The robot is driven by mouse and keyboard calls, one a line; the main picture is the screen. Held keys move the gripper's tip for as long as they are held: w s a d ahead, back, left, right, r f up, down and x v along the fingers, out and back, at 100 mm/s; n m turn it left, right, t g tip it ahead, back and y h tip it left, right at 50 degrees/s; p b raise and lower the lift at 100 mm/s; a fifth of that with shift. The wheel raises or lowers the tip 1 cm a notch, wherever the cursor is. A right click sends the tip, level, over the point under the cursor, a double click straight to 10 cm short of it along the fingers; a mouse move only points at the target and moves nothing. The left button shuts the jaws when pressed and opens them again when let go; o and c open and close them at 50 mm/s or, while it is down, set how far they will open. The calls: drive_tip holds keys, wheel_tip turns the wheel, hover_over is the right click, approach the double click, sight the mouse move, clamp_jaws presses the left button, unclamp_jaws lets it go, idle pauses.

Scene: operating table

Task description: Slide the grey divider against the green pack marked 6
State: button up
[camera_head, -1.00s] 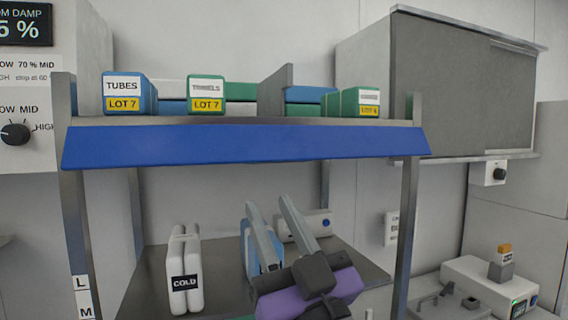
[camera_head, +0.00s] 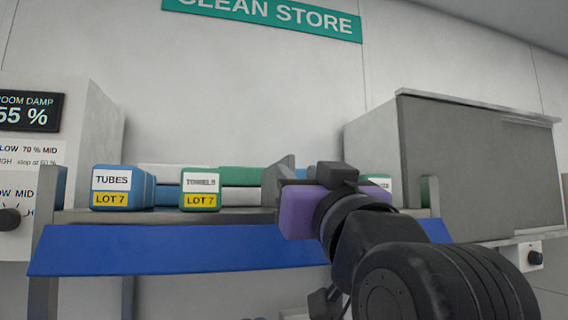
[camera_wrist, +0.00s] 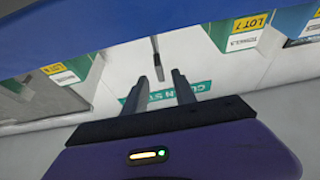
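The grey divider (camera_head: 287,162) stands upright on the shelf, right of the towels pack in the head view. Its lower part is hidden behind my gripper there. In the wrist view, the picture is turned over and the divider (camera_wrist: 156,48) is a thin dark upright with one end near my fingertips. My gripper (camera_wrist: 159,76) is open and empty, its fingers apart on either side of the divider's line; I cannot tell whether they touch it. The green pack marked 6 (camera_wrist: 72,70) is apart from the divider; in the head view it (camera_head: 383,182) is mostly hidden by my arm.
A blue tubes pack (camera_head: 122,187) and a green towels pack (camera_head: 200,189) stand left of the divider, with more packs behind. A blue front strip (camera_head: 180,248) runs along the shelf edge. A grey cabinet (camera_head: 480,160) is at the right. Bare room lies between divider and pack 6.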

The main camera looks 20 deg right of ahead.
sight(292, 169)
drive_tip(key=p+x, duration=0.2)
drive_tip(key=x, duration=0.4)
drive_tip(key=shift+w, duration=0.25)
clamp_jaws()
idle(1.2)
